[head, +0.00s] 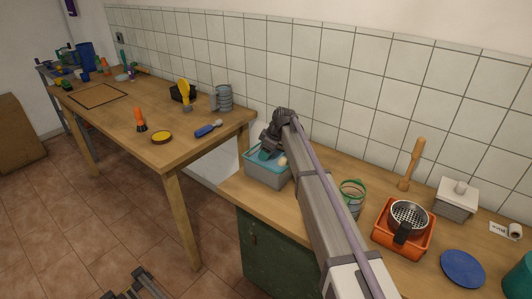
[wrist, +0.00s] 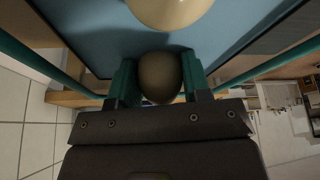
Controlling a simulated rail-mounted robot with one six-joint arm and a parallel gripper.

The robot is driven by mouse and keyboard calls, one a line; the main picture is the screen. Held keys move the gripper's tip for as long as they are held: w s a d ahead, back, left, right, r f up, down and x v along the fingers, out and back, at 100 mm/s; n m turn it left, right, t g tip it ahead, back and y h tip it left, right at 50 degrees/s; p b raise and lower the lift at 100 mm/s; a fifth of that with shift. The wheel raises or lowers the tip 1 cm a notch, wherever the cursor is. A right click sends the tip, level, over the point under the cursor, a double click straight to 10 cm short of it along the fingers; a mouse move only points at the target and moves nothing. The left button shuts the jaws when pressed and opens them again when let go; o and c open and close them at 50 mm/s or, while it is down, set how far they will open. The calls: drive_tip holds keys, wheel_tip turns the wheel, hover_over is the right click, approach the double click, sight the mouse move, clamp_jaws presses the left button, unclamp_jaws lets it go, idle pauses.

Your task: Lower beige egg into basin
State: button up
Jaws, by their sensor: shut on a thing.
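The basin (head: 266,179) is a grey-blue tub with a light blue inside, at the left end of the right-hand counter. My gripper (wrist: 160,80) has teal fingers and is shut on a beige egg (wrist: 160,74), which looks dark in shadow. In the head view my wrist is over the basin and hides part of its opening. A second, paler rounded thing (wrist: 168,10) shows beyond the held egg against the blue inside of the basin. In the head view a small beige shape (head: 282,160) shows at the basin's right side; I cannot tell which of the two it is.
A glass jar (head: 352,192), an orange tray (head: 379,238) with a metal strainer (head: 408,214), a white stack (head: 457,198) and a blue plate (head: 462,268) stand to the right. The left table (head: 190,150) holds a brush (head: 208,129) and a grey mug (head: 224,98). The tiled wall is close behind.

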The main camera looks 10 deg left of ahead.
drive_tip(key=shift+f+b, duration=0.9)
idle(0.4)
drive_tip(key=o, duration=0.7)
drive_tip(key=shift+r, duration=0.1)
drive_tip(key=p+v, duration=1)
drive_tip(key=v, duration=0.1)
drive_tip(key=s+d+m+h, duration=0.1)
drive_tip(key=s+d+m, duration=0.4)
drive_tip(key=s+d, duration=0.3)
drive_tip(key=s+d+f+m+h, duration=0.1)
drive_tip(key=s+d+m, duration=0.4)
drive_tip(key=s, duration=1.2)
drive_tip(key=s+d+m+g+h, duration=0.1)
drive_tip(key=s+d+m, duration=0.4)
drive_tip(key=s+d, duration=0.6)
drive_tip(key=shift+s+d+f+m+h, duration=0.15)
drive_tip(key=shift+s+h, duration=0.2)
drive_tip(key=shift+s, duration=0.25)
drive_tip(key=shift+s+f+m+h, duration=0.15)
drive_tip(key=shift+s+h, duration=0.2)
drive_tip(key=shift+s, duration=0.25)
